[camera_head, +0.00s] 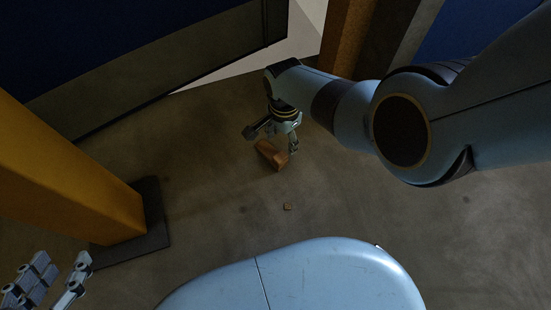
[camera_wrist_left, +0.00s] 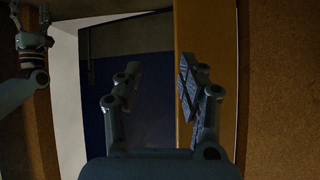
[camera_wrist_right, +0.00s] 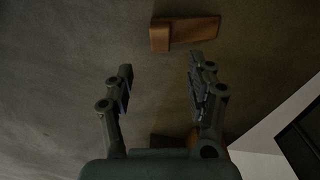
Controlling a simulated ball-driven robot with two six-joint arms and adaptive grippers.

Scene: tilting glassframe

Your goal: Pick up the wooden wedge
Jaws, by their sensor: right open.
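The wooden wedge (camera_head: 271,155) is a small brown block lying on the floor in the head view. In the right wrist view the wedge (camera_wrist_right: 185,33) lies beyond the fingertips, a little right of the middle, with its narrower end to the right. My right gripper (camera_head: 274,138) is open and empty. It points down close over the wedge and partly overlaps it in the head view; I cannot tell whether they touch. My left gripper (camera_head: 52,281) is at the lower left, far from the wedge. Its fingers stand apart and empty in the left wrist view (camera_wrist_left: 162,78).
A yellow post (camera_head: 70,180) on a dark base plate stands at the left. A dark blue panel (camera_head: 120,45) runs along the back left, and a brown post (camera_head: 347,40) stands at the back. A small chip (camera_head: 288,206) lies on otherwise clear floor.

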